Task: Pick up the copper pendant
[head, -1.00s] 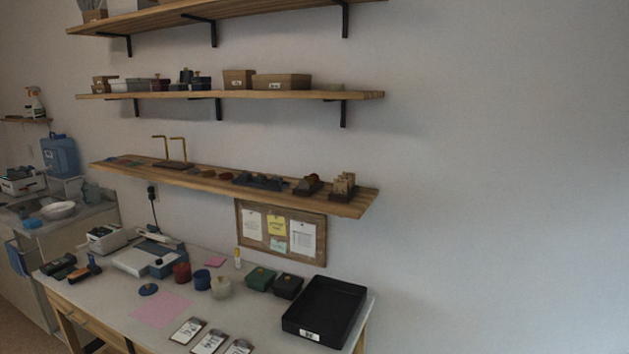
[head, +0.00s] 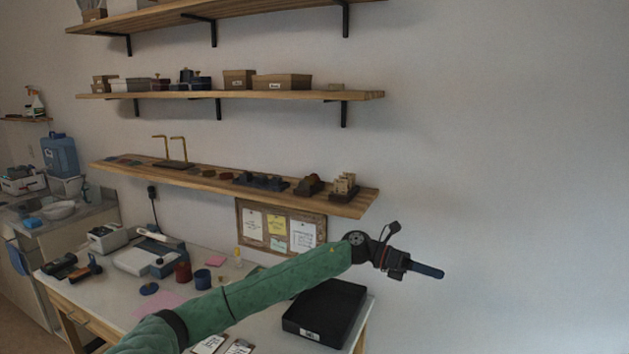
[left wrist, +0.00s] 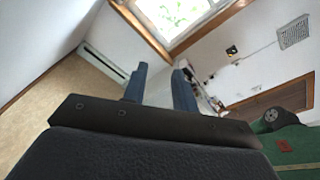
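I cannot make out a copper pendant in either view. A brass-coloured two-armed stand (head: 170,150) is on the lowest wall shelf (head: 225,187), and nothing clear can be seen hanging from it. My left gripper (head: 438,271) is held out to the right of the shelf and the desk, in front of the bare wall. In the left wrist view its two blue fingers (left wrist: 160,78) are apart with nothing between them. In the head view the fingers overlap, edge on. My right gripper is not in view.
A desk (head: 110,275) below holds a black tray (head: 325,312), a red pot (head: 183,271) and a blue pot (head: 202,279). My left arm hides part of the desk. A cork board (head: 281,228) hangs under the shelf. The wall at right is clear.

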